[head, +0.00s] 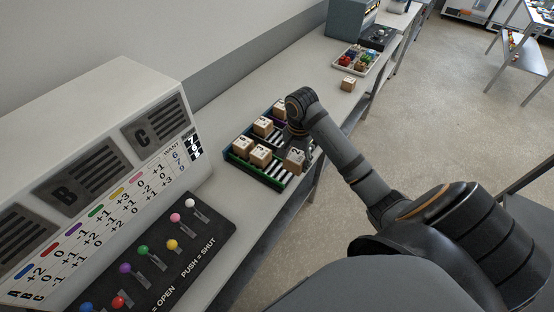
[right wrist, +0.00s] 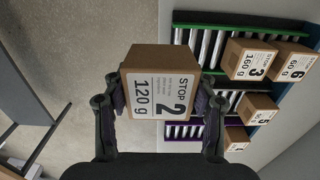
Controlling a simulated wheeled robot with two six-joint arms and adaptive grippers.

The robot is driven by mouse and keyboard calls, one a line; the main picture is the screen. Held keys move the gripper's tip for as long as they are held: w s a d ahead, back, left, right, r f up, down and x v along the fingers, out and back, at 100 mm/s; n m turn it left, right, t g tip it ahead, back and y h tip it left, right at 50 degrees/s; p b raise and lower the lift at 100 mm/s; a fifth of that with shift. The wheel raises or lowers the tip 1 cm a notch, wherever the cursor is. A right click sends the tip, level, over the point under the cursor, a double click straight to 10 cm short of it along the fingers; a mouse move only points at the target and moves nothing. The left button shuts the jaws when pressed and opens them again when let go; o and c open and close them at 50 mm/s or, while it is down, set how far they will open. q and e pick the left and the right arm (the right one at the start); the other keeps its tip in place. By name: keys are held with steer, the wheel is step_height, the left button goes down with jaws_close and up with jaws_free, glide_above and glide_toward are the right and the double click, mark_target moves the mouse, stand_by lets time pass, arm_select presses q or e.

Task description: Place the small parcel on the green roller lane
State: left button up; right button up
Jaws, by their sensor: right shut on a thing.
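The small parcel (right wrist: 160,98), a brown box with a white label "STOP 2 120 g", is between the fingers of my right gripper (right wrist: 158,104). In the head view the parcel (head: 294,160) hangs at the right end of the roller rack, and my right gripper (head: 299,140) partly hides that area. The green roller lane (head: 272,182) is the nearest lane in the head view; its green rail also shows in the right wrist view (right wrist: 235,22). I cannot tell whether the parcel touches the rollers. My left gripper is not in view.
Parcels stand on the rack's lanes, among them "3" (right wrist: 250,60), "6" (right wrist: 290,64) and "5" (right wrist: 257,108). A lever panel (head: 150,262) stands nearer me. A loose box (head: 348,84) and a tray of small items (head: 356,60) lie farther along the bench.

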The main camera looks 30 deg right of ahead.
steer(key=b, duration=0.6)
glide_above(280, 171)
steer(key=f, duration=0.6)
steer(key=shift+s+f, duration=0.1)
steer(key=shift+s, duration=0.3)
steer(key=shift+w+f+p, duration=0.15)
steer(key=shift+w+p, duration=0.1)
steer(key=shift+p, duration=0.05)
steer(key=shift+w+f, duration=0.1)
steer(key=shift+f, duration=0.15)
step_height(280, 171, down, 2)
steer(key=shift+f, duration=0.25)
steer(key=shift+w+f, duration=0.15)
steer(key=shift+f, duration=0.2)
steer(key=o, duration=0.9)
steer(key=shift+f, duration=0.1)
steer(key=shift+o, duration=0.2)
